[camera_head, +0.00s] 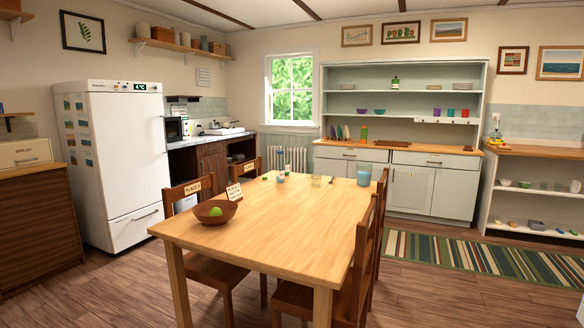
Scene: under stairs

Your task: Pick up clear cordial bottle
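My gripper is not in the picture. No thing in view can be made out for certain as the clear cordial bottle. A small, slim, bottle-like thing (280,168) stands upright near the far left edge of the wooden table (262,232); it is too small to tell if it is clear. Nothing hides either one.
Floor is free at the front left and right.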

